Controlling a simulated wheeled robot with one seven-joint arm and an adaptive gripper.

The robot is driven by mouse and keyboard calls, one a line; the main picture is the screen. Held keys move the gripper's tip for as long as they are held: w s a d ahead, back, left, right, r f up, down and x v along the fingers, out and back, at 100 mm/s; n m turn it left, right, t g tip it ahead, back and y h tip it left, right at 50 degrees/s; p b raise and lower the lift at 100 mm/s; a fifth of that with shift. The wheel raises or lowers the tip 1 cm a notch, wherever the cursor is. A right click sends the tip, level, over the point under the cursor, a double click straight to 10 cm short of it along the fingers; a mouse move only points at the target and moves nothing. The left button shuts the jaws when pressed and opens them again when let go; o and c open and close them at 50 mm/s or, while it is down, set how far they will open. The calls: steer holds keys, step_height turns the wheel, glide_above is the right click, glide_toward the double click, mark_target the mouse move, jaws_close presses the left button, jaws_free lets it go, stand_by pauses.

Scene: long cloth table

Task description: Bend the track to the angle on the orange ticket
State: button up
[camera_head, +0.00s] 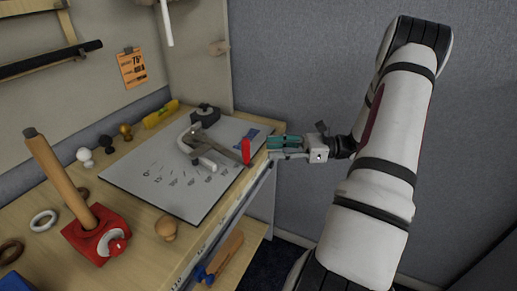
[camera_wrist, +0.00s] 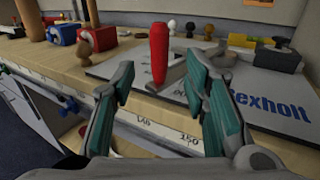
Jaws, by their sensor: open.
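The orange ticket (camera_head: 132,68) hangs on the back panel and seems to read 75; its smaller print is unclear. A grey plate (camera_head: 130,177) with angle marks lies on the table. On it is a metal bending fixture (camera_head: 203,138) with a pale curved piece, perhaps the track, and an upright red handle (camera_head: 246,151). I cannot tell the track's angle. My gripper (camera_head: 270,143) is open and empty at the plate's right edge, just right of the handle. In the wrist view, the red handle (camera_wrist: 159,55) shows between and beyond my teal fingers.
A red block (camera_head: 84,240) with a leaning wooden post stands at front left. Several knobs and a yellow level (camera_head: 161,114) sit along the back. A black clamp-like part (camera_head: 205,114) stands at the plate's far corner. A wooden-handled tool (camera_head: 226,254) lies below the front edge.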

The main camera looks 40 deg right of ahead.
steer(key=v, duration=0.3)
steer(key=shift+s+d, duration=0.1)
stand_by(0.5)
steer(key=a+r+n+g+h, duration=0.1)
steer(key=a+r+n+g, duration=0.25)
steer(key=a, duration=0.35)
steer(key=a+r+n+g+h+p, duration=0.1)
steer(key=a+r+n+g, duration=0.25)
steer(key=a, duration=0.25)
steer(key=a+r+n+g+h, duration=0.1)
steer(key=a+r+n+g, duration=0.25)
steer(key=a, duration=0.35)
steer(key=s+a+r+n+t+h+p, duration=0.1)
steer(key=s+a+r+n+h, duration=0.3)
steer(key=s+n, duration=0.3)
steer(key=s+a+r+n+t+h+p, duration=0.1)
steer(key=s+a+r+n+h, duration=0.3)
steer(key=n, duration=0.5)
steer(key=s+a+h, duration=0.2)
steer(key=s, duration=0.1)
steer(key=shift+s+t, duration=0.2)
steer(key=shift+t, duration=0.15)
